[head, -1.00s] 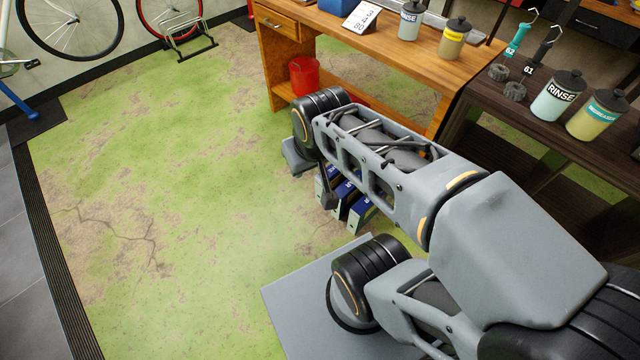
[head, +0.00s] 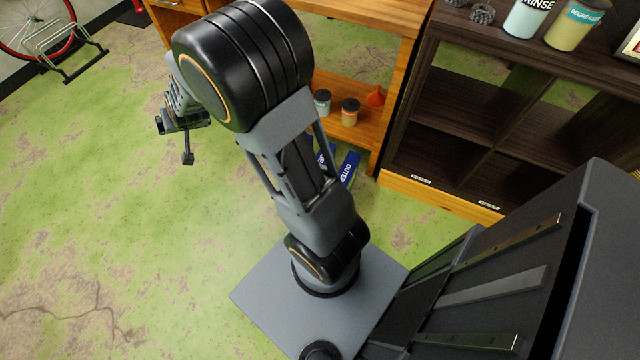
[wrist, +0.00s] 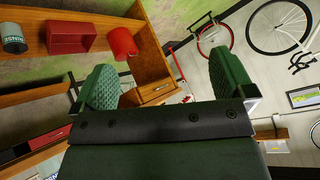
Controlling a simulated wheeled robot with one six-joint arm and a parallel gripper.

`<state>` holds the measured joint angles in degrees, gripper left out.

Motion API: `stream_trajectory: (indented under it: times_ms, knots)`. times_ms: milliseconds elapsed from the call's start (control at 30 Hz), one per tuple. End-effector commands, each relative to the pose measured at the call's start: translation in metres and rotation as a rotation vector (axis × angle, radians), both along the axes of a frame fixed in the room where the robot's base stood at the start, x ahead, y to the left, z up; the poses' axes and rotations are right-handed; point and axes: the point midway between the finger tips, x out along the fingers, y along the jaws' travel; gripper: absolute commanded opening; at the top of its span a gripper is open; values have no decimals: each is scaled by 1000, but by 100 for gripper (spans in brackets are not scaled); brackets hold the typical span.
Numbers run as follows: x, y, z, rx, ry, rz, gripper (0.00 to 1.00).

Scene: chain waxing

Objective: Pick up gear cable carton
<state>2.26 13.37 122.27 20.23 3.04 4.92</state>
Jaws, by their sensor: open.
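Blue cartons stand on the floor beside my base in the head view. One reads "OUTER" (head: 348,168). A second blue carton (head: 325,160) is mostly covered by my arm, and its label is too small and cut off to read. I cannot tell which is the gear cable carton. My gripper (head: 178,122) is raised to the left of the cartons, well apart from them. In the wrist view my gripper (wrist: 165,82) has its two green pads wide apart with nothing between them. No carton shows in the wrist view.
A dark shelf unit (head: 440,115) with open compartments stands at the right. The green floor at left is clear.

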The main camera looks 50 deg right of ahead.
Motion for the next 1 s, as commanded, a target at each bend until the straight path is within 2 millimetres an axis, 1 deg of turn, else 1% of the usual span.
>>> stream_trajectory:
  times_ms: [33, 67, 100, 167, 200, 267, 300, 367, 400, 467, 500, 567, 600, 667, 700, 800, 900, 1000]
  knots:
    - [20, -11, -62, 3, -21, -63, 100]
    - [30, -18, -85, -4, -40, -107, 100]
    - [42, -29, -117, -8, -67, -166, 100]
    - [56, -46, -166, -23, -105, -256, 100]
    - [62, -59, -200, -38, -130, -317, 100]
    - [67, -78, -252, -70, -164, -406, 100]
    - [66, -90, -288, -97, -187, -466, 100]
    - [61, -110, -340, -147, -218, -553, 100]
    - [53, -122, -375, -186, -238, -608, 100]
    - [38, -140, -426, -250, -265, -688, 100]
    - [25, -150, -458, -298, -282, -735, 100]
    - [3, -163, -501, -372, -304, -798, 100]
    - [-13, -171, -527, -424, -318, -834, 100]
    - [-38, -180, -562, -501, -337, -881, 100]
    - [-55, -185, -583, -550, -347, -907, 100]
    - [-94, -192, -623, -664, -370, -954, 100]
    - [-127, -195, -651, -757, -388, -980, 100]
    - [-150, -196, -667, -824, -399, -994, 100]
